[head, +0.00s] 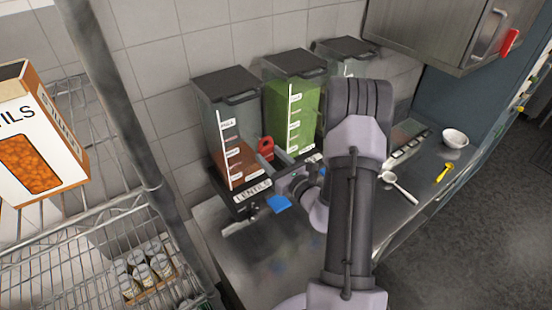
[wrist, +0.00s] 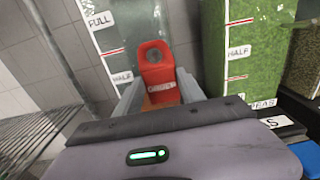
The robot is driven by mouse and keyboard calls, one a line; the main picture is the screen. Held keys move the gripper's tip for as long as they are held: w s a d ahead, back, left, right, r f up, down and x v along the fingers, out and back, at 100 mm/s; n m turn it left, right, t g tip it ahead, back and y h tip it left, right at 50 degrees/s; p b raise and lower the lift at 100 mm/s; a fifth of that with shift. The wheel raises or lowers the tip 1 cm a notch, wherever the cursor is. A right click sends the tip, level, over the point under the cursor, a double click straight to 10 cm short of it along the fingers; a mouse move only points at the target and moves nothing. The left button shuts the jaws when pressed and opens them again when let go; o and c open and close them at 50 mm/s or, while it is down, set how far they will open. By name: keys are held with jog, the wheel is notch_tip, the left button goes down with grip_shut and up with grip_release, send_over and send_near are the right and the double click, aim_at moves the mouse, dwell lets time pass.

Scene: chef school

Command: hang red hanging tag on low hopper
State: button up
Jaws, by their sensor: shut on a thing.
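The red hanging tag (head: 266,147) has a hole at its top and a white label. It also shows in the wrist view (wrist: 157,66), upright between the fingers of my gripper (wrist: 160,93), which is shut on it. In the head view my gripper (head: 277,157) is between the lentils hopper (head: 206,113) and the green peas hopper (head: 304,101). The lentils hopper has a dark lid and its orange-brown contents reach only the lower marks. The peas hopper is filled much higher. I cannot tell whether the tag touches a hopper.
A third hopper (head: 345,50) is partly hidden by my arm. A white spoon (head: 400,187), a bowl (head: 455,138) and a yellow utensil (head: 443,172) lie on the steel counter (head: 262,248). A wire rack (head: 75,222) with a lentils box (head: 38,140) stands at left.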

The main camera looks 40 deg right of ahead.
aim_at(267, 156)
jog(key=shift+w+p, duration=0.4)
jog(key=shift+w, duration=0.75)
jog(key=shift+w+d+f+b, duration=0.1)
jog(key=shift+w+f+b, duration=0.5)
jog(key=shift+w, duration=0.2)
jog(key=o, duration=1.4)
